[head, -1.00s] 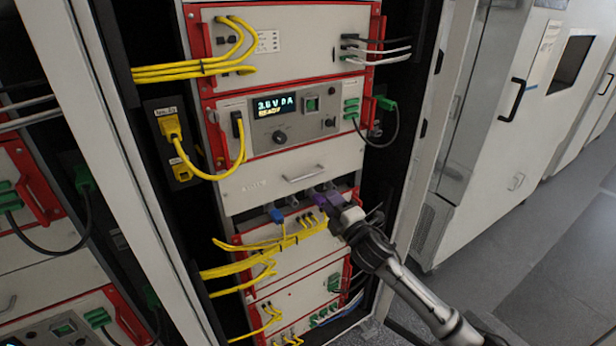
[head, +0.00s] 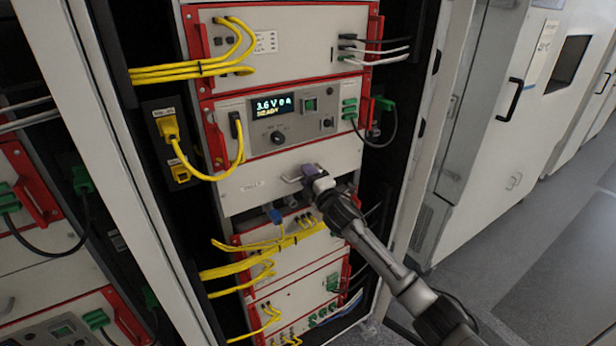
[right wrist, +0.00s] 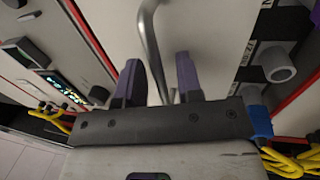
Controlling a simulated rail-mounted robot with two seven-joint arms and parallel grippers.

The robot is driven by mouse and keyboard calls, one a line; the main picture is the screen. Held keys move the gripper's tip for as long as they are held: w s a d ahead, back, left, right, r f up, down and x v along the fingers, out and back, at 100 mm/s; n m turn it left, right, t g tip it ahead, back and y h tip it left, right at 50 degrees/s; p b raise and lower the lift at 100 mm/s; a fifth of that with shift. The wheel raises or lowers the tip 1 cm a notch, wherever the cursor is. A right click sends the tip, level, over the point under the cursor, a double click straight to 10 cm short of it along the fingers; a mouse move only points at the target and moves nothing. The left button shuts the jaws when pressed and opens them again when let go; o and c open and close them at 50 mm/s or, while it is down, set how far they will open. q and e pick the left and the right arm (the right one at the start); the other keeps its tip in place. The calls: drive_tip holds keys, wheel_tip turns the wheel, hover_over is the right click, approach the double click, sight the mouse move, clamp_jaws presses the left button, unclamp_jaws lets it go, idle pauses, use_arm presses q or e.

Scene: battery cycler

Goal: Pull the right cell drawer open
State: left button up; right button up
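The drawer (head: 245,187) is a plain grey front panel with a small label and a metal bar handle (head: 288,179), below the display unit. Its front looks flush with the rack. My right gripper (head: 309,171) is at the right end of this handle. In the right wrist view, the two purple fingers (right wrist: 159,82) stand apart, with the handle bar (right wrist: 148,40) running between them. I see a gap beside the bar; whether a finger touches it I cannot tell. My left gripper is in neither view.
The display unit (head: 270,108) with red side brackets sits above the drawer. Below is a recess with a blue connector (head: 274,214) and yellow cables (head: 255,243). The open cabinet frame (head: 428,130) stands at the right. Floor (head: 480,250) to the right is clear.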

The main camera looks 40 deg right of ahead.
drive_tip(key=shift+c, duration=0.4)
clamp_jaws()
